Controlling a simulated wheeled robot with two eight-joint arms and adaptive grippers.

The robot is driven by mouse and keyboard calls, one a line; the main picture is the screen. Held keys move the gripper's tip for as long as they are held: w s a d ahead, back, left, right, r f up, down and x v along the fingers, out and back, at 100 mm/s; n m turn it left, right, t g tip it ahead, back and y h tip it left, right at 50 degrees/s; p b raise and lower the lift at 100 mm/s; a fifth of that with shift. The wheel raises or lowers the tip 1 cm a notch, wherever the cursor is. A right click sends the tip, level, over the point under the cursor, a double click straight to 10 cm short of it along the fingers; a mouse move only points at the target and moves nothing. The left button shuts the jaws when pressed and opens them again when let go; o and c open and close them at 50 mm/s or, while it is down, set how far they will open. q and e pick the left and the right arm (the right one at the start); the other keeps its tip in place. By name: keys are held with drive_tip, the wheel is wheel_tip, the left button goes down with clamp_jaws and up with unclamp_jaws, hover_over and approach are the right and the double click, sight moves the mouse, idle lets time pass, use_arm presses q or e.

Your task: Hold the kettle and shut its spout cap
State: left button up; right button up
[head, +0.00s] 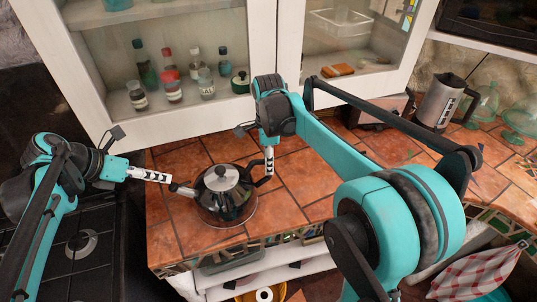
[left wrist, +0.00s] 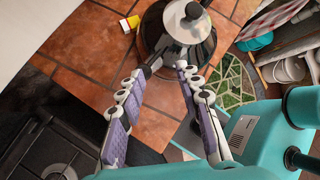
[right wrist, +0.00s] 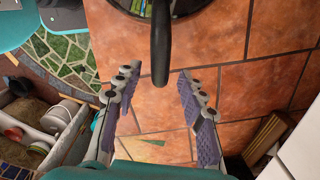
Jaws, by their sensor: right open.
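The steel kettle (head: 224,188) with a black lid knob stands upright on the tiled counter, its spout (head: 184,191) to the left and its black handle (right wrist: 160,45) to the right. My left gripper (head: 170,180) is open at the spout tip. In the left wrist view the spout (left wrist: 152,66) lies at the fingertips, with a gap between the fingers. Whether the spout cap is up or down is too small to tell. My right gripper (right wrist: 158,74) is open and empty. In its wrist view the handle's end lies between and just past the fingertips.
A black stove (head: 85,245) is at the left. A white glass-door cabinet (head: 200,65) with bottles stands behind the counter. A steel jug (head: 440,100) and green glassware (head: 518,120) are at the back right. Tiles around the kettle are mostly bare.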

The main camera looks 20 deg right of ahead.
drive_tip(key=shift+f, duration=2.6)
